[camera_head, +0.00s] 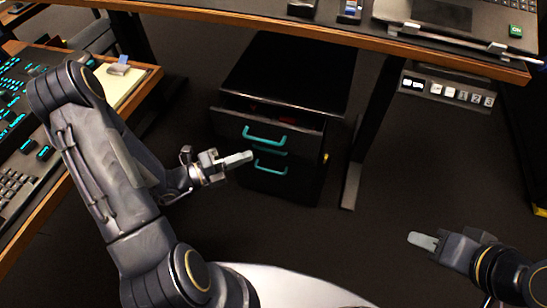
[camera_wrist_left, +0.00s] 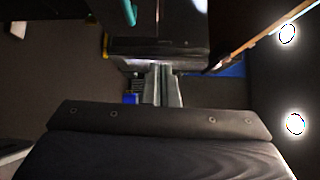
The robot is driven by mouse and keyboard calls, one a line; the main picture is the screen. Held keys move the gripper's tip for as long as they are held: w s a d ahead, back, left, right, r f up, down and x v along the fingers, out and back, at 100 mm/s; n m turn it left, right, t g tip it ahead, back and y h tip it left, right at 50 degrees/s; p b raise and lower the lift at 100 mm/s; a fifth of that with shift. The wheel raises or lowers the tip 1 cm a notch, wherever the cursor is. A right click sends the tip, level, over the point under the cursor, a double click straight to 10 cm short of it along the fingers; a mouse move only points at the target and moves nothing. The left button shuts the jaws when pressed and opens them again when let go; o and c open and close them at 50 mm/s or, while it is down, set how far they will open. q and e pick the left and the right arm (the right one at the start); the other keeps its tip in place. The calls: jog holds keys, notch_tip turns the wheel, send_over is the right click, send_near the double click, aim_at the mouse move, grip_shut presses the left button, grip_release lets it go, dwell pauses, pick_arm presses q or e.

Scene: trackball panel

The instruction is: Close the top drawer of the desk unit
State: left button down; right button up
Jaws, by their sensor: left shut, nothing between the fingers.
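The dark desk unit (camera_head: 292,75) stands under the desk. Its top drawer (camera_head: 240,121) is pulled out, with a gap above its front and something red inside. A teal handle (camera_head: 264,137) is on the drawer front, with more teal handles below. My left gripper (camera_head: 248,157) is shut and empty, in front of the unit just below the top handle in the picture; I cannot tell whether it touches. The left wrist view shows its fingers together (camera_wrist_left: 163,84) before a dark front, with a teal handle (camera_wrist_left: 130,12) at the top. My right gripper (camera_head: 425,240) is apart at lower right; its jaw gap is not visible.
The desk (camera_head: 340,38) with a wooden edge spans above the unit. A desk leg (camera_head: 372,130) stands right of the unit, and a switch panel (camera_head: 447,90) hangs further right. A keyboard table is at left. Dark floor (camera_head: 375,225) is free between my grippers.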

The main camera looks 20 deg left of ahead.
pick_arm(q)
jog(key=shift+n, duration=0.5)
jog(key=w+d+b, duration=0.1)
jog(key=w+d, duration=0.1)
jog(key=w, duration=0.1)
jog(key=w+d+f+b, duration=0.1)
jog(key=w+d, duration=0.1)
jog(key=w, duration=0.1)
jog(key=w+d+b, duration=0.1)
jog(key=w+d, duration=0.2)
jog(key=shift+w+f, duration=0.15)
jog(key=shift+w, duration=0.8)
jog(key=w+p, duration=0.2)
jog(key=w, duration=0.4)
jog(key=shift+w+r, duration=0.2)
jog(key=shift+w, duration=0.2)
jog(key=shift+t+y, duration=0.3)
jog(key=shift+t, duration=0.1)
